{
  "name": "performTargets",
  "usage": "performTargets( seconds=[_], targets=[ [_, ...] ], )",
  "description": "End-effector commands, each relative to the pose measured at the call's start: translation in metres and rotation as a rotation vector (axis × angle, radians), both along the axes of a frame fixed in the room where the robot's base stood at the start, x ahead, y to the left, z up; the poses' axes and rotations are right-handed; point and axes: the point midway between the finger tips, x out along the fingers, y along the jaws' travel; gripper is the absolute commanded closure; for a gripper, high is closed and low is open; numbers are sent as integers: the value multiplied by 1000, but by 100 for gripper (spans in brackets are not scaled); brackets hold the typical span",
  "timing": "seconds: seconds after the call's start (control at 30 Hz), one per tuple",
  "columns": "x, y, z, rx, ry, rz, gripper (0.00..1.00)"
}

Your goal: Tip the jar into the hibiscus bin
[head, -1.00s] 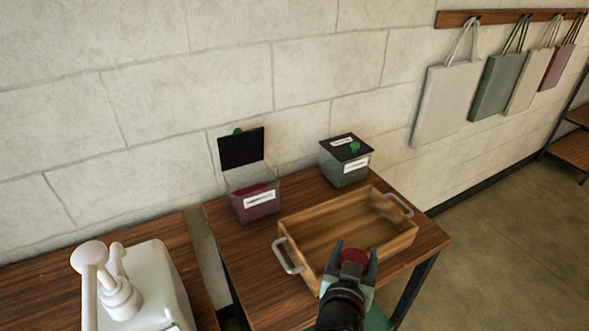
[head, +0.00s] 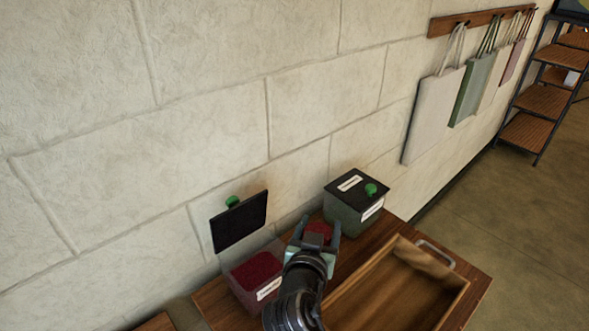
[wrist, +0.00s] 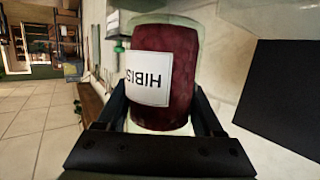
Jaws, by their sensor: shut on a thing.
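My gripper (head: 315,238) is shut on the jar (head: 318,232), up in the air between the two bins, just right of the open one. In the wrist view the jar (wrist: 165,65) is clear, filled with dark red contents, with a white label starting "HIBIS". Its fingers press on both sides. I cannot tell how far the jar is tilted. The hibiscus bin (head: 243,292) is clear with dark red contents; its label is too small to read surely. Its black lid (head: 239,222) stands open against the wall. My gripper hides part of its right side.
A closed bin (head: 352,212) with green contents and a black lid stands right of my gripper. An empty wooden tray (head: 395,295) fills the table's right side. The wall is close behind. Bags hang further right.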

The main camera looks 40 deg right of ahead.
Motion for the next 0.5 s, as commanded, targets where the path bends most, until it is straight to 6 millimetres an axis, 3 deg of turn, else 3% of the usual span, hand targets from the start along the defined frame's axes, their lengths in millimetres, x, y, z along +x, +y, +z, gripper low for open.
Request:
performTargets(
  seconds=[0.5],
  targets=[
    [11, 9, 10, -138, 148, 2, 100]
  ],
)
